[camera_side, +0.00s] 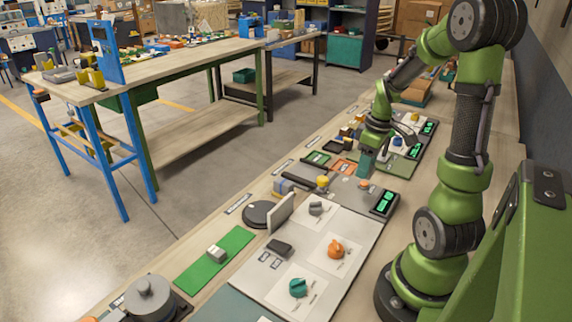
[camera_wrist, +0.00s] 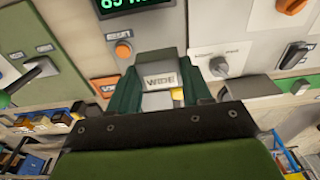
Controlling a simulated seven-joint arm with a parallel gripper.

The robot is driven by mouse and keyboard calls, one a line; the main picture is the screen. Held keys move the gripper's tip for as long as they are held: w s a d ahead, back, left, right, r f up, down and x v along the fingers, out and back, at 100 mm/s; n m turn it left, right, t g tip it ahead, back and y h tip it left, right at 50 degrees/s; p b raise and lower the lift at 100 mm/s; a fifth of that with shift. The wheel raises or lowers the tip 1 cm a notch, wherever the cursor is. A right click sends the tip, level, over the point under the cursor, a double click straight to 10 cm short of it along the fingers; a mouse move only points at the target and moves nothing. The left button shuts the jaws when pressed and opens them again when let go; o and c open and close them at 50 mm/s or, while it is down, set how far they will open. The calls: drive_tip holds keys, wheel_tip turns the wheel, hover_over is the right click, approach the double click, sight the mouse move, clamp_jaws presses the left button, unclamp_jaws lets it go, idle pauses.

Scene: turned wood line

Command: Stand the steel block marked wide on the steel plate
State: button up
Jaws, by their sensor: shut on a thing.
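My gripper (camera_wrist: 160,88) is shut on the steel block (camera_wrist: 160,80), whose face reads WIDE in the wrist view. The block sits between the two dark green fingers. In the side view my gripper (camera_side: 366,165) points down over the back part of a grey steel plate (camera_side: 342,192). The block is hard to make out there, hidden by the fingers. The grey plate also shows behind the block in the wrist view (camera_wrist: 97,62). I cannot tell whether the block touches the plate.
An orange button (camera_side: 363,184) and a green-lit display (camera_side: 385,202) are beside the gripper. A white panel with several knobs (camera_side: 318,250) lies nearer the camera. A yellow-knobbed part (camera_side: 322,182) is to the left.

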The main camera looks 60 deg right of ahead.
drive_tip(key=w+d+f+n, duration=0.1)
drive_tip(key=w+d, duration=0.1)
drive_tip(key=w, duration=1)
drive_tip(key=r+m, duration=0.1)
hover_over(305, 173)
wheel_tip(305, 173, down, 9)
drive_tip(key=shift+s+f, duration=0.1)
drive_tip(key=shift+s, duration=0.05)
drive_tip(key=o, duration=1)
drive_tip(key=shift+f, duration=0.15)
